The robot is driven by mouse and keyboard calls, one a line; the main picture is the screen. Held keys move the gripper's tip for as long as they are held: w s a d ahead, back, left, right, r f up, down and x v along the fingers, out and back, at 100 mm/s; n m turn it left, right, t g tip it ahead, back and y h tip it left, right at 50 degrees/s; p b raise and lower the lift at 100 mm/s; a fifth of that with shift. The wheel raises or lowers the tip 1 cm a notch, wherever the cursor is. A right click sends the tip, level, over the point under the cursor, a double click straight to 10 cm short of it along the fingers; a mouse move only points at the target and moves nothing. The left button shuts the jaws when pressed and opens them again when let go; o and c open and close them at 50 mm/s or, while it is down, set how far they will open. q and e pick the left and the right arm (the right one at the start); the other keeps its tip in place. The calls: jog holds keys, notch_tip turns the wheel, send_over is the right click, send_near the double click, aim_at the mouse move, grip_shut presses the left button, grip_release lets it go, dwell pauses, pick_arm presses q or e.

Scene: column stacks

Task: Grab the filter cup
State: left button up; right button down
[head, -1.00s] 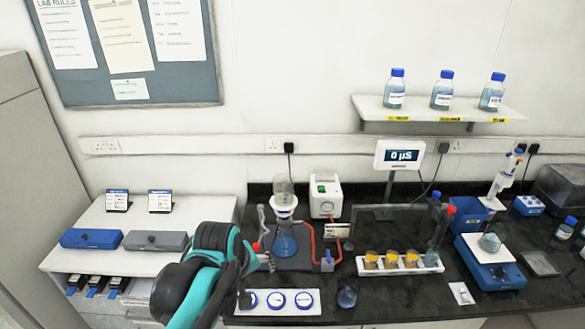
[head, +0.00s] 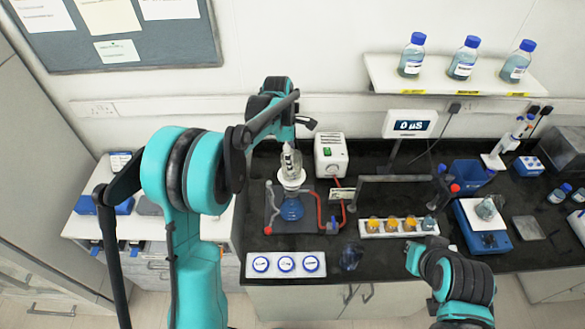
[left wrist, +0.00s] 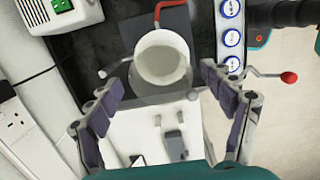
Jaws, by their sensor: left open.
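The filter cup (head: 291,160) stands upright on top of the flask (head: 291,208) with blue liquid in the head view. In the left wrist view the cup (left wrist: 163,58) shows from above as a pale round opening. My left gripper (left wrist: 160,78) is open, with one finger on each side of the cup's lower part in that picture. I cannot tell whether they touch it. In the head view my left gripper (head: 305,122) is above the cup, partly hidden by my arm. The end of my right arm (head: 412,260) is low at the front; its fingers are unclear.
A white pump (head: 330,157) stands right of the flask, with a red hose (head: 320,205). A rack with several small cups (head: 398,227), a blue balance (head: 486,226) and a meter (head: 409,124) are further right. A white tray with three blue lids (head: 286,264) lies in front.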

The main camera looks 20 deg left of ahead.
pick_arm(q)
jog(key=f, duration=0.3)
jog(key=d+f, duration=0.1)
jog(key=f, duration=0.1)
jog(key=shift+p, duration=0.35)
jog(key=c, duration=1.3)
jog(key=shift+r, duration=0.1)
